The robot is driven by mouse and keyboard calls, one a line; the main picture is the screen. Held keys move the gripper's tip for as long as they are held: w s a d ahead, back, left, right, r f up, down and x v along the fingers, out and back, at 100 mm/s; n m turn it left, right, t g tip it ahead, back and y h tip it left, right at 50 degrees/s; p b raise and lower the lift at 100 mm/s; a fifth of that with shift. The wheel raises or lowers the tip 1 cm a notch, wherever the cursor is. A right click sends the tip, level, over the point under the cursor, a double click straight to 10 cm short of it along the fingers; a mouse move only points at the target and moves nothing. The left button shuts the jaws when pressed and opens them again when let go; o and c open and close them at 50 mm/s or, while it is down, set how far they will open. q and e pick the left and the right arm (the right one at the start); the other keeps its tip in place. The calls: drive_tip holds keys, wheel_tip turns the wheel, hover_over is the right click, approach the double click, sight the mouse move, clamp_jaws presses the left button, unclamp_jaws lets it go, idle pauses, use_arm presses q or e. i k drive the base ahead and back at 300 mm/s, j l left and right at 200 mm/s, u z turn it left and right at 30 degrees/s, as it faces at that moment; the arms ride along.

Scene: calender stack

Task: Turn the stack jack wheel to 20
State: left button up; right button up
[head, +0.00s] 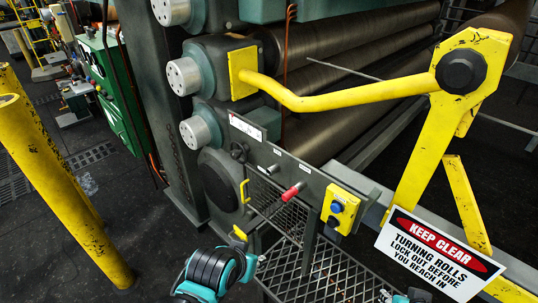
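A small dark handwheel (239,152) sits on the grey rail at the front of the roll stack, left of centre in the head view. It looks like the stack jack wheel. Its setting is too small to read. A white label plate (245,127) is just above it. Teal and black parts of my arm (215,268) show at the bottom, below and apart from the wheel. A little of my other arm (410,297) shows at the bottom edge. I cannot make out either gripper's fingers, and nothing of mine touches the wheel.
A red-handled lever (293,191) and a yellow button box (340,207) stand right of the wheel. A yellow guard arm (350,96) crosses above. A keep-clear sign (438,253) hangs at right. Yellow posts (65,190) stand at left. Wire mesh (315,270) lies below the rail.

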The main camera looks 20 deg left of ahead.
sight(235, 154)
drive_tip(key=j+z, duration=0.25)
drive_tip(key=j, duration=0.15)
drive_tip(key=j+z, duration=0.25)
drive_tip(key=j, duration=0.15)
drive_tip(key=k+j+z, duration=0.25)
drive_tip(key=j, duration=0.15)
drive_tip(key=j+z, duration=0.25)
drive_tip(key=j, duration=0.15)
drive_tip(key=k+j+z, duration=0.25)
drive_tip(key=k+j, duration=0.2)
drive_tip(key=j, duration=0.25)
drive_tip(key=k+j+z, duration=0.1)
drive_tip(key=j, duration=0.3)
drive_tip(key=k+j, duration=0.3)
drive_tip(key=j, duration=0.15)
drive_tip(key=k+j, duration=0.2)
drive_tip(key=j, duration=0.2)
drive_tip(key=k+j+z, duration=0.1)
drive_tip(key=j, duration=0.35)
drive_tip(key=k+j, duration=0.3)
drive_tip(key=j+z, duration=0.05)
drive_tip(key=j, duration=0.05)
